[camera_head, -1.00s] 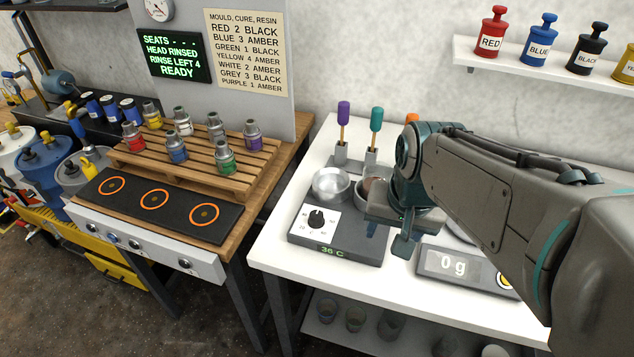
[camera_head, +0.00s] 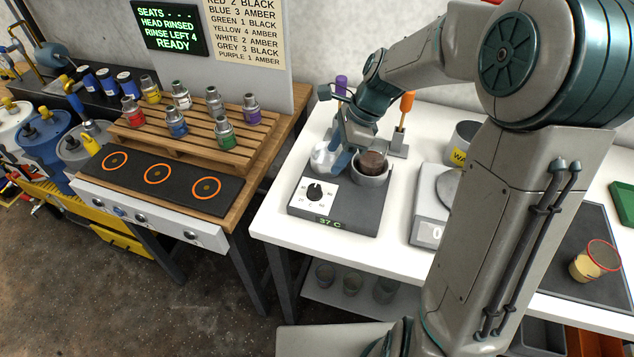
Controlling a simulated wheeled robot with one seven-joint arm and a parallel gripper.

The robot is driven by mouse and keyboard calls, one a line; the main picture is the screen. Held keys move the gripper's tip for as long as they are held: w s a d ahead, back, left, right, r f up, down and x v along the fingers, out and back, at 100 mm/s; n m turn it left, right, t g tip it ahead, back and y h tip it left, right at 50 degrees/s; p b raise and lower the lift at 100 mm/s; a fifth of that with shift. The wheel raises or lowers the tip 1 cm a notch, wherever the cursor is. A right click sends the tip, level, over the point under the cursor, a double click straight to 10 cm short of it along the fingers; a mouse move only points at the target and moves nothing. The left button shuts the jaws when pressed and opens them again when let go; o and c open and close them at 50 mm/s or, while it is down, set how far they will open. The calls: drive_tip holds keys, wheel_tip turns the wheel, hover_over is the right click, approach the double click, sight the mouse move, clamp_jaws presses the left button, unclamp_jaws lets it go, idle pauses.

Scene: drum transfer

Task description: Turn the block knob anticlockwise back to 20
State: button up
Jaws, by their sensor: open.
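The block heater (camera_head: 352,214) is a dark grey box near the left front of the white bench. Its black knob (camera_head: 315,191) sits on a white dial plate with printed numbers. The knob's pointer appears to point roughly upward; the exact setting is too small to read. The green display (camera_head: 331,222) below reads 37 C. My gripper (camera_head: 338,160) is above the rear of the block, over the pale metal cup, behind the knob and not touching it. It is open. It partly hides the metal cup. A cup with brown contents (camera_head: 373,163) sits to its right.
A scale (camera_head: 430,228) stands right of the block, partly behind my arm. An orange-handled tool (camera_head: 404,112) stands in a holder behind. A wooden rack (camera_head: 190,150) with several small bottles is on the left bench. Space in front of the knob is clear.

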sight(316, 187)
drive_tip(key=p+x, duration=0.1)
drive_tip(key=x, duration=1.1)
drive_tip(key=shift+d, duration=0.1)
drive_tip(key=c, duration=1)
